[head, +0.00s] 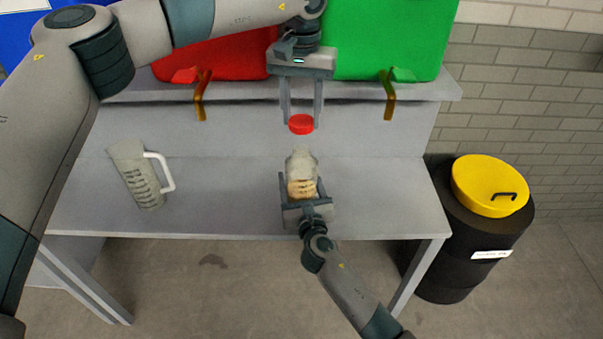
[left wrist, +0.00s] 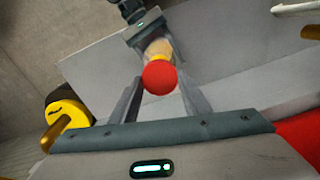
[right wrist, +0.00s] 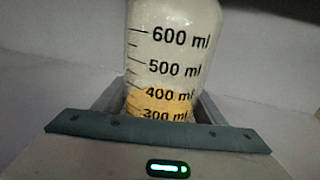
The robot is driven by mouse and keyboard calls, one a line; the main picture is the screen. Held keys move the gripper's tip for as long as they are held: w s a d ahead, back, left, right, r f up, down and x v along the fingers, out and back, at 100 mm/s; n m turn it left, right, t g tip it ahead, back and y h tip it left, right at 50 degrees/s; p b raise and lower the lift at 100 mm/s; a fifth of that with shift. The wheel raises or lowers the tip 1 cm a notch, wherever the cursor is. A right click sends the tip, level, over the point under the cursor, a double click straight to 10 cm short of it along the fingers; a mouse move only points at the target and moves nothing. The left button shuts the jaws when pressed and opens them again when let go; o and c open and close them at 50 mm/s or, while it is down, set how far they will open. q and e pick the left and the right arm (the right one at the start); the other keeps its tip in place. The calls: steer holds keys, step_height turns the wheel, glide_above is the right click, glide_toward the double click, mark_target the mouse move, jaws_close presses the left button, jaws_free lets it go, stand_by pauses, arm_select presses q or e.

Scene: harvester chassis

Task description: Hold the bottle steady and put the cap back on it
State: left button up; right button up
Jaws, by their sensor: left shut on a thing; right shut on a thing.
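The bottle (head: 301,166) stands upright on the grey table, clear with orange-yellow liquid in its lower part. My right gripper (head: 300,186) is shut around its lower body from the front. The right wrist view shows the bottle's volume marks (right wrist: 172,60) close up between the fingers. The red cap (head: 301,124) is between the fingertips of my left gripper (head: 302,122), which points down. The cap is above the bottle's mouth with a gap between them in the head view. In the left wrist view the cap (left wrist: 159,77) covers the bottle's top.
A measuring jug (head: 136,175) with a white handle stands at the table's left. A red container (head: 225,62) and a green container (head: 390,40) sit on the shelf behind. A black drum with a yellow lid (head: 485,185) stands right of the table (head: 385,190). The table right of the bottle is clear.

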arm_select(q)
glide_above(302, 150)
steer(key=shift+w+f, duration=0.1)
steer(key=shift+f, duration=2.35)
steer(key=shift+f, duration=0.9)
steer(key=shift+f, duration=0.55)
arm_select(e)
steer(key=c, duration=0.6)
arm_select(q)
steer(key=m, duration=0.7)
steer(key=o, duration=1)
